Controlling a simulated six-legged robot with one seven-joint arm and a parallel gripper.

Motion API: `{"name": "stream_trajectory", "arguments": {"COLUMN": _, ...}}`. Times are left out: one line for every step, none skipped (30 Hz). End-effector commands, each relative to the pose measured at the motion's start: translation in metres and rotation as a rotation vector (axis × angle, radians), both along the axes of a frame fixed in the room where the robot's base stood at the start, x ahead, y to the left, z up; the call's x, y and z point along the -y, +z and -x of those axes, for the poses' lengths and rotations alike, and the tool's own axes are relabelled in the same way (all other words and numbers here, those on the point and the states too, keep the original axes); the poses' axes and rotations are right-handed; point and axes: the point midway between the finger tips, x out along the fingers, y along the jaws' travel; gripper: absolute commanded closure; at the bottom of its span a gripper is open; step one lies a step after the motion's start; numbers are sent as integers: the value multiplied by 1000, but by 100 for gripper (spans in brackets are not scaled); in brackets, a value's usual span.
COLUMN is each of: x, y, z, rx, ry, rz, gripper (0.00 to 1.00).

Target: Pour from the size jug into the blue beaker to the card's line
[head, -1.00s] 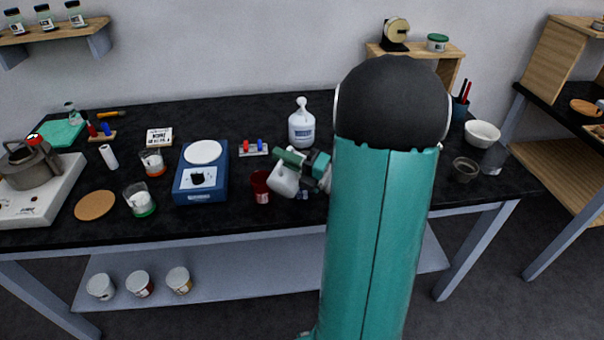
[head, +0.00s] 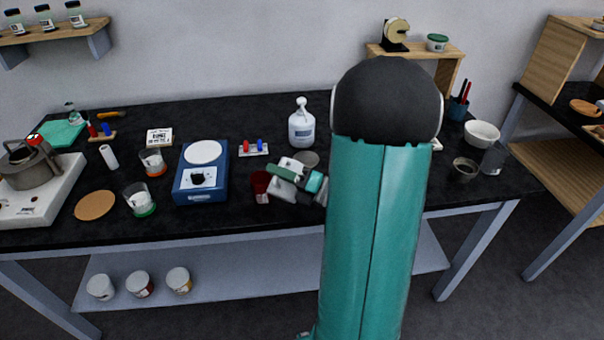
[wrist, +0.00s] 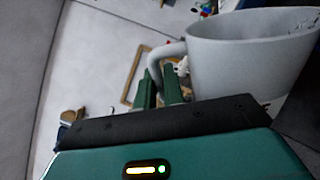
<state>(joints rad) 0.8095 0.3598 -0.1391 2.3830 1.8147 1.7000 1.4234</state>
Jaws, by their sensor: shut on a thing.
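The pale grey size jug (wrist: 240,70) fills the upper right of the wrist view, its handle between the green fingers of my gripper (wrist: 160,90). In the head view my gripper (head: 285,172) is above the bench, just right of the dark red cup (head: 260,184). I see no plainly blue beaker; one may be hidden by my arm. Clear beakers stand at left, one with an orange base (head: 152,163), one with a green base (head: 139,201). A white card (head: 159,137) has unreadable print.
A blue scale (head: 201,184) stands left of the red cup. A white bottle (head: 301,126) and a small rack with red and blue pieces (head: 253,149) are behind. A kettle on a hot plate (head: 35,190) is far left. My arm hides part of the bench.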

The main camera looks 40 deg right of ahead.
Motion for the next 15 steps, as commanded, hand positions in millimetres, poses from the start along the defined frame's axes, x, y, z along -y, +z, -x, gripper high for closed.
{"name": "stream_trajectory", "arguments": {"x": -2, "y": -2, "z": 0, "rx": 6, "ry": 1, "rz": 16, "gripper": 100}}
{"name": "stream_trajectory", "arguments": {"x": -3, "y": -4, "z": 1, "rx": 11, "ry": 1, "rz": 30, "gripper": 100}}
{"name": "stream_trajectory", "arguments": {"x": -4, "y": -7, "z": 1, "rx": 19, "ry": 0, "rz": 53, "gripper": 100}}
{"name": "stream_trajectory", "arguments": {"x": -5, "y": -6, "z": 2, "rx": 29, "ry": 1, "rz": 80, "gripper": 100}}
{"name": "stream_trajectory", "arguments": {"x": -7, "y": -6, "z": 2, "rx": 38, "ry": 0, "rz": 104, "gripper": 100}}
{"name": "stream_trajectory", "arguments": {"x": -9, "y": -6, "z": 3, "rx": 50, "ry": 1, "rz": 138, "gripper": 100}}
{"name": "stream_trajectory", "arguments": {"x": -10, "y": -6, "z": 4, "rx": 59, "ry": 0, "rz": 162, "gripper": 100}}
{"name": "stream_trajectory", "arguments": {"x": -11, "y": -6, "z": 4, "rx": 67, "ry": 0, "rz": 184, "gripper": 100}}
{"name": "stream_trajectory", "arguments": {"x": -13, "y": -8, "z": 5, "rx": 74, "ry": -1, "rz": 206, "gripper": 100}}
{"name": "stream_trajectory", "arguments": {"x": -13, "y": -11, "z": 5, "rx": 79, "ry": 0, "rz": 220, "gripper": 100}}
{"name": "stream_trajectory", "arguments": {"x": -14, "y": -12, "z": 5, "rx": 83, "ry": -1, "rz": 230, "gripper": 100}}
{"name": "stream_trajectory", "arguments": {"x": -15, "y": -14, "z": 6, "rx": 88, "ry": 0, "rz": 243, "gripper": 100}}
{"name": "stream_trajectory", "arguments": {"x": -16, "y": -14, "z": 6, "rx": 91, "ry": -1, "rz": 250, "gripper": 100}}
{"name": "stream_trajectory", "arguments": {"x": -16, "y": -15, "z": 6, "rx": 93, "ry": -1, "rz": 256, "gripper": 100}}
{"name": "stream_trajectory", "arguments": {"x": -16, "y": -15, "z": 6, "rx": 94, "ry": -1, "rz": 260, "gripper": 100}}
